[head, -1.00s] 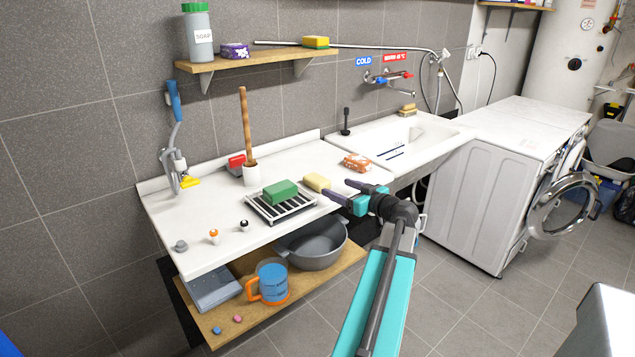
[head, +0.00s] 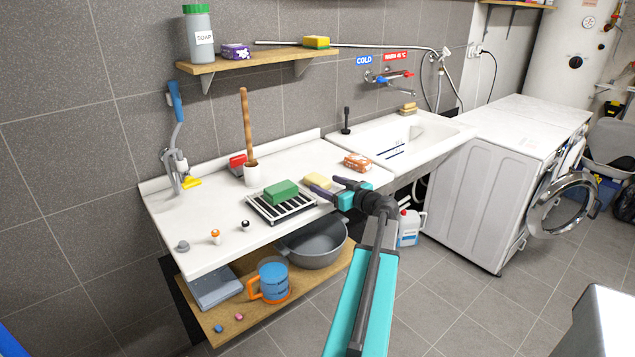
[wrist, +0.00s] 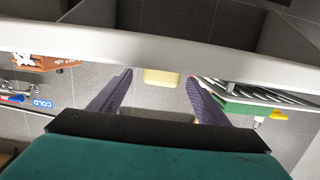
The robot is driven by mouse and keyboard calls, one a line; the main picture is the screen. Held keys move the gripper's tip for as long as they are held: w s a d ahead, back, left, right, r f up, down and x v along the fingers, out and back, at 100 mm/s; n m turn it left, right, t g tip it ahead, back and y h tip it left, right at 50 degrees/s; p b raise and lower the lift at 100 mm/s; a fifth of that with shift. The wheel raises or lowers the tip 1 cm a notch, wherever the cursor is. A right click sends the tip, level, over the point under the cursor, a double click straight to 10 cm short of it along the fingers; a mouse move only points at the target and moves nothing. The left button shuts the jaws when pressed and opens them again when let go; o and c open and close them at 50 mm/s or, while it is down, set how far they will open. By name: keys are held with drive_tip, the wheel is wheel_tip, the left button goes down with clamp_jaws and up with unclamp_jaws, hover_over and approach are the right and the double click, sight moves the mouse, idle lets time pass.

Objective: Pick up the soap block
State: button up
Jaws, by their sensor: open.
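The soap block appears to be the pale yellow block (head: 317,180), lying on the white counter (head: 215,215) right of the black rack. My gripper (head: 324,185) is open, its dark fingers pointing at the block from the counter's front side. In the wrist view, which looks upside down, the yellow block (wrist: 166,78) shows between and beyond the two fingertips (wrist: 160,76). Nothing is held, and I cannot tell whether a finger touches the block.
A green block (head: 281,190) sits on the striped rack (head: 290,208) left of my gripper. An orange-and-white packet (head: 357,162) lies behind right, near the sink (head: 425,140). A wooden-handled plunger (head: 247,130) stands behind. Below are a grey basin (head: 318,250) and blue mug (head: 272,279).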

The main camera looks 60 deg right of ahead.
sight(321, 180)
drive_tip(key=shift+p+x, duration=0.5)
drive_tip(key=shift+x, duration=1.4)
drive_tip(key=shift+a+f, duration=0.1)
drive_tip(key=shift+a, duration=0.05)
drive_tip(key=c, duration=1.3)
drive_tip(key=shift+r+b, duration=0.65)
drive_tip(key=shift+r, duration=1.05)
drive_tip(key=s+a+r+b, duration=0.1)
drive_tip(key=s+a+b, duration=0.2)
drive_tip(key=s+a, duration=0.6)
drive_tip(key=s, duration=0.4)
drive_tip(key=shift+r, duration=0.35)
drive_tip(key=shift+s, duration=0.1)
